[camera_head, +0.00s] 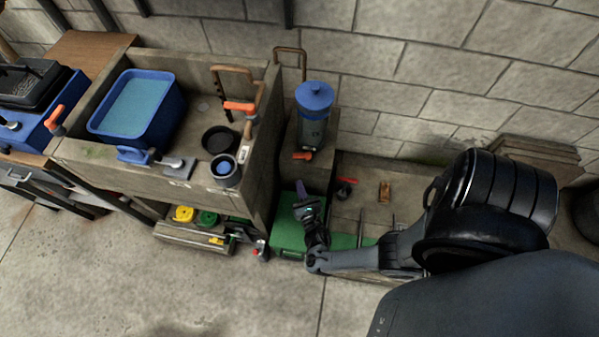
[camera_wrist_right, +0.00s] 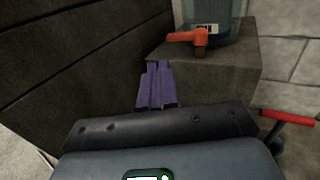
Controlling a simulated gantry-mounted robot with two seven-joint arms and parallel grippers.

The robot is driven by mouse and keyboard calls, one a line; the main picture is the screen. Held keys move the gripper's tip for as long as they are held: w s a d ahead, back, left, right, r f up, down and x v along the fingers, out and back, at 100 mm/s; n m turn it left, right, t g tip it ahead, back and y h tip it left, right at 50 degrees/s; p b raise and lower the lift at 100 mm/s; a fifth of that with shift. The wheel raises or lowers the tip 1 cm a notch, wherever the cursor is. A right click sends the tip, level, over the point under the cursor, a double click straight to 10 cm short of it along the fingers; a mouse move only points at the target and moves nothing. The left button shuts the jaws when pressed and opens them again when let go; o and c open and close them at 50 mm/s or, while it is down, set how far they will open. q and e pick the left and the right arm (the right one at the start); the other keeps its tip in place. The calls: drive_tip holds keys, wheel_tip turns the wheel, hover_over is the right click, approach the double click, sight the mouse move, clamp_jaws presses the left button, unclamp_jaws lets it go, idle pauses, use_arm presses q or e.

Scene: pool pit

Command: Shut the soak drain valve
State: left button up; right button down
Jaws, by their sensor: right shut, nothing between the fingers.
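Several valve handles show, and I cannot tell for certain which one is the soak drain valve. An orange handle (camera_head: 303,156) sits at the foot of a blue-lidded canister (camera_head: 313,118), and it also shows in the right wrist view (camera_wrist_right: 197,38). A blue valve (camera_head: 137,155) is at the front of the water-filled blue tub (camera_head: 133,104). Another orange handle (camera_head: 239,107) is on the pipe in the trough. My right gripper (camera_head: 302,190) is shut and empty, just below the canister's ledge; its purple fingers (camera_wrist_right: 158,72) point toward that ledge, apart from the orange handle. My left gripper is out of view.
A stone trough (camera_head: 262,150) holds the tub, and its wall stands close left of my right gripper. A green box (camera_head: 290,236) lies below the gripper. A red handle (camera_head: 347,181) is to its right. A blue case (camera_head: 52,120) with an orange lever stands far left.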

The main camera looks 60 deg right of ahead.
drive_tip(key=shift+s+a, duration=0.4)
drive_tip(key=shift+a, duration=0.3)
drive_tip(key=shift+s+a, duration=0.35)
drive_tip(key=shift+a, duration=0.35)
drive_tip(key=shift+s+a, duration=0.4)
drive_tip(key=shift+a, duration=0.3)
